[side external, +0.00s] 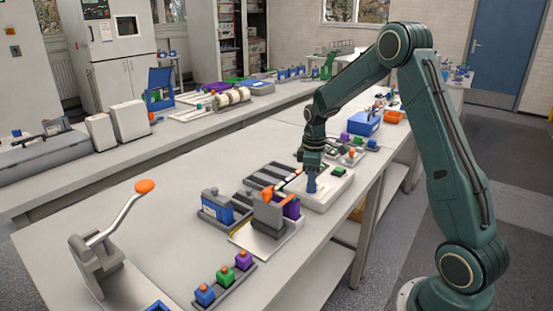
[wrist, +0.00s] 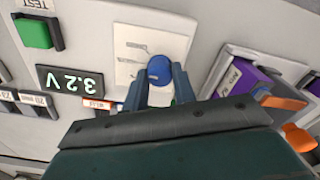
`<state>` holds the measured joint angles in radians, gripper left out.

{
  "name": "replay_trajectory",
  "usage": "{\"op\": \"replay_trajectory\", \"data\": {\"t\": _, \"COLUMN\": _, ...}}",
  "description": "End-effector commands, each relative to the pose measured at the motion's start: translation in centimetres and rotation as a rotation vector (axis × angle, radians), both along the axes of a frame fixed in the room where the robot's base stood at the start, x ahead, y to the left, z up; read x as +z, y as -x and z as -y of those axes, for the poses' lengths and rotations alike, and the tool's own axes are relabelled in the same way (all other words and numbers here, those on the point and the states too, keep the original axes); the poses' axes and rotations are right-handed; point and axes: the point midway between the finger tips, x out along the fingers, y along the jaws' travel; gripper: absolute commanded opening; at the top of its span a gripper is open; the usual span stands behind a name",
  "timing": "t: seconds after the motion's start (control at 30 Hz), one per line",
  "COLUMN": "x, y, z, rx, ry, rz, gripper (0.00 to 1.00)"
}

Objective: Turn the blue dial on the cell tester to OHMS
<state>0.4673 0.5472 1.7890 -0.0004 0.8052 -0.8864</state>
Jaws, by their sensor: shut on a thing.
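The blue dial (wrist: 159,70) sits on a pale label plate (wrist: 128,42) of the cell tester (wrist: 100,55) in the wrist view. My gripper (wrist: 160,80) has one finger on each side of the dial and is shut on it. The plate's markings are too small to read, so I cannot tell which setting the dial points to. The tester's display (wrist: 75,83) reads 3.2 V, upside down. A green button (wrist: 36,33) by a TEST label is at upper left. In the side view my gripper (side external: 312,184) reaches straight down to the tester (side external: 330,194).
A purple cell (wrist: 245,75) in a grey holder is right of the dial in the wrist view. In the side view, a grey fixture (side external: 268,212) and a blue cell (side external: 217,208) stand left of the tester. A lever with an orange knob (side external: 145,186) stands front left.

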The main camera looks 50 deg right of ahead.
Motion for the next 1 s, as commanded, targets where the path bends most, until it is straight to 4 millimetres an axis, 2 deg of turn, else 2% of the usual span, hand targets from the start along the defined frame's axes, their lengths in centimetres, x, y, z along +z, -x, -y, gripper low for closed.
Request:
{"op": "replay_trajectory", "data": {"t": 0.37, "x": 0.02, "y": -0.01, "z": 0.0, "rx": -0.109, "ry": 0.0, "rz": 0.0, "gripper": 0.04}}
{"op": "replay_trajectory", "data": {"t": 1.0, "x": 0.03, "y": -0.03, "z": 0.01, "rx": -0.584, "ry": 0.0, "rz": 0.0, "gripper": 0.04}}
